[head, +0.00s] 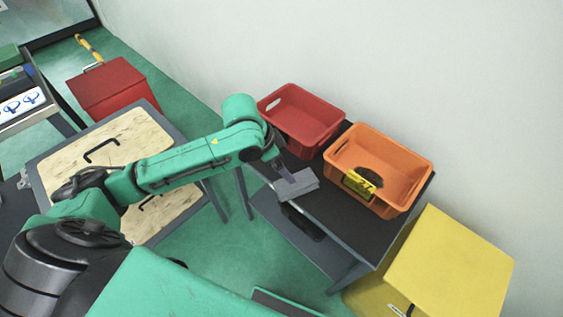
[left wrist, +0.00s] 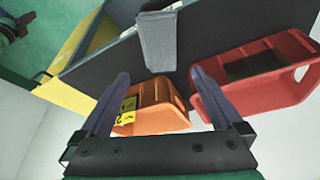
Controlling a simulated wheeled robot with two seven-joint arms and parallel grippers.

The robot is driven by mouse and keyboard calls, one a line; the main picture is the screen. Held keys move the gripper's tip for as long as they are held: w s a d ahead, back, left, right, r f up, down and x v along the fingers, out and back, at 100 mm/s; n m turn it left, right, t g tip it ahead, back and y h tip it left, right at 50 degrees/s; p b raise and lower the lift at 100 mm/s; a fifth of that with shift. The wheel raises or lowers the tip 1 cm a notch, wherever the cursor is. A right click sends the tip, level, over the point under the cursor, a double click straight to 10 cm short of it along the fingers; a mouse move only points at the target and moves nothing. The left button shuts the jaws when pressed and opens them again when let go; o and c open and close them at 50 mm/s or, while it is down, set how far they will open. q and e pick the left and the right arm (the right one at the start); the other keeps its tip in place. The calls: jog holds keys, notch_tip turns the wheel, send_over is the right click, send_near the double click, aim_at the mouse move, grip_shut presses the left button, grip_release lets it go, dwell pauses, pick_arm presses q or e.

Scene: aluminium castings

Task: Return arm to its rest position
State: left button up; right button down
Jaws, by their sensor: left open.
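My left gripper (head: 283,171) is at the end of the green arm reaching over the dark table's near left edge. In the left wrist view its two fingers (left wrist: 159,76) are apart, with nothing clamped between them. A grey casting (head: 299,186) lies on the table top right by the fingertips. In the left wrist view the casting (left wrist: 157,38) is just beyond the fingertips, one end near the gap between them; I cannot tell whether they touch. My right gripper is in neither view.
A red bin (head: 301,127) and an orange bin (head: 420,172) with a yellow label and a dark patch inside stand on the dark table (head: 352,240). A yellow box (head: 455,262) is to the right. A wood-topped table (head: 72,160) and a red box (head: 112,86) are left.

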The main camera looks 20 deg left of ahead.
pick_arm(q)
jog(key=s+d+f+t+h, duration=0.1)
jog(key=s+d+f, duration=0.1)
jog(key=s+d, duration=0.15)
jog(key=s+a+f+n+y, duration=0.4)
jog(key=s+a+f+n, duration=0.25)
jog(key=s+a, duration=0.45)
notch_tip(320, 180, down, 22)
jog(key=s+g, duration=0.2)
jog(key=s+a+f+g, duration=0.1)
jog(key=s+a+f, duration=0.1)
jog(key=s+f, duration=1.2)
jog(key=shift+s+a+f, duration=0.3)
jog(key=shift+s+a, duration=0.05)
jog(key=shift+s, duration=0.8)
